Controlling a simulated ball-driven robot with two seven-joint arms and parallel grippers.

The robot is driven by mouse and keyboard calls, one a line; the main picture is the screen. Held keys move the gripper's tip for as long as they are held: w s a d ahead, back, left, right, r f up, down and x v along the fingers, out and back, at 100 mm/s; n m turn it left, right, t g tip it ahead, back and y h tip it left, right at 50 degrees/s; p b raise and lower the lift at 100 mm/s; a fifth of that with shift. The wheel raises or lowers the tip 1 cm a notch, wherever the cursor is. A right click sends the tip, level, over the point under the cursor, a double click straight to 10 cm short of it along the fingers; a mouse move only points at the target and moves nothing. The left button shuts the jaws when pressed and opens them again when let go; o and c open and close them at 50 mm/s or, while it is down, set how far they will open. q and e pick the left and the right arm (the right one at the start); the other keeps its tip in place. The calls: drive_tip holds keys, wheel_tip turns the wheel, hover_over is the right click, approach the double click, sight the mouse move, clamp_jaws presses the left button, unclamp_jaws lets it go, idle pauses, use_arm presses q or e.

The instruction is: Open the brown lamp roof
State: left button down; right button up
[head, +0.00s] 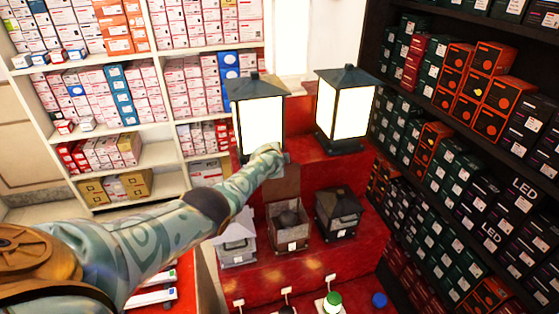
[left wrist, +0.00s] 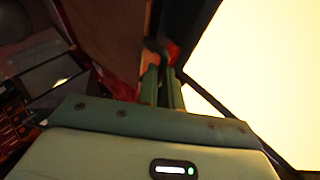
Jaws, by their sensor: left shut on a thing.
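The brown lamp (head: 289,238) stands on the red display in the middle of a row of small lamps. Its brown roof (head: 283,183) is tilted up, away from the body, and a dark round thing shows inside the lamp. My left gripper (head: 282,158) is at the top of the raised roof. In the left wrist view, my left gripper's fingers (left wrist: 162,88) are together at the edge of the brown panel (left wrist: 108,35), shut on it; the exact contact is dark and blurred. My right gripper is in neither view.
Two large lit lamps, one left (head: 260,122) and one right (head: 342,108), stand behind my gripper. A grey-white lamp (head: 237,243) and a dark lamp (head: 338,212) flank the brown one. Box-filled shelves line both sides.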

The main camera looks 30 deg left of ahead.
use_arm(q)
drive_tip(key=shift+w+a+r, duration=0.25)
drive_tip(key=shift+w+r, duration=0.05)
drive_tip(key=shift+r, duration=0.4)
drive_tip(key=c, duration=1.6)
unclamp_jaws()
drive_tip(key=shift+o, duration=0.2)
drive_tip(key=shift+f, duration=0.15)
drive_tip(key=shift+s+d+f, duration=0.1)
drive_tip(key=shift+s+f, duration=0.05)
drive_tip(key=shift+f, duration=0.05)
drive_tip(key=p+v, duration=0.8)
drive_tip(key=v, duration=0.8)
drive_tip(key=shift+s, duration=0.2)
